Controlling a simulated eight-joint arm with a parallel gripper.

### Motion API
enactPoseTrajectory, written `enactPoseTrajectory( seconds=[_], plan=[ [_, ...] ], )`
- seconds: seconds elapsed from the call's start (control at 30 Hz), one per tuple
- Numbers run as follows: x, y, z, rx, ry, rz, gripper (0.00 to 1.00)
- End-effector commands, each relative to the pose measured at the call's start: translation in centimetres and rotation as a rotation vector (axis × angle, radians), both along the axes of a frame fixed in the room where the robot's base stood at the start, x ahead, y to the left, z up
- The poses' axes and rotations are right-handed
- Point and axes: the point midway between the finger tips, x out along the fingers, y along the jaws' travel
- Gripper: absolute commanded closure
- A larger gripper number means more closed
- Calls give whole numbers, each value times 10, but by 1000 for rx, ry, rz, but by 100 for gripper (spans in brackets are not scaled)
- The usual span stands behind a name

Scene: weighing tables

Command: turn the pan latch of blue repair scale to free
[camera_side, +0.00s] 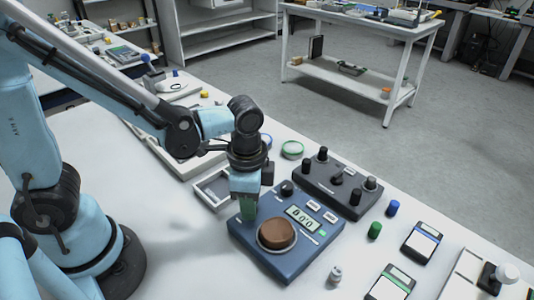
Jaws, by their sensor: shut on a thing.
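The blue repair scale (287,258) sits on the white table right of my arm, with a brown round block (277,233) on its round pan (262,246). Its display (300,217) is lit, but I cannot read the digits surely. My gripper (247,212) points straight down at the scale's left back corner. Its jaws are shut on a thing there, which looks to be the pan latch. The fingers hide the latch, so I cannot tell which way it is turned. A dark knob (287,188) stands on the scale just right of the gripper.
A dark box with several knobs (334,186) stands right behind the scale. A grey open tray (213,190) lies behind the gripper. Green (375,230) and blue (393,208) cylinders and small pocket scales (422,242) lie to the right. A small metal weight (335,274) stands in front.

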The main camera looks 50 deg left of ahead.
Motion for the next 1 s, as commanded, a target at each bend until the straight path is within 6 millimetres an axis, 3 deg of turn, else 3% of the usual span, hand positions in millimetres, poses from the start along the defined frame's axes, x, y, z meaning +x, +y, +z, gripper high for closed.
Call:
enactPoseTrajectory(
  seconds=[0.63,0.67,0.8,1.0],
  plan=[
    [0,0,0,0,0,-51,99],
    [0,0,0,0,0,-51,66],
    [0,0,0,0,0,-50,44],
    [0,0,0,0,0,-49,43]
  ],
)
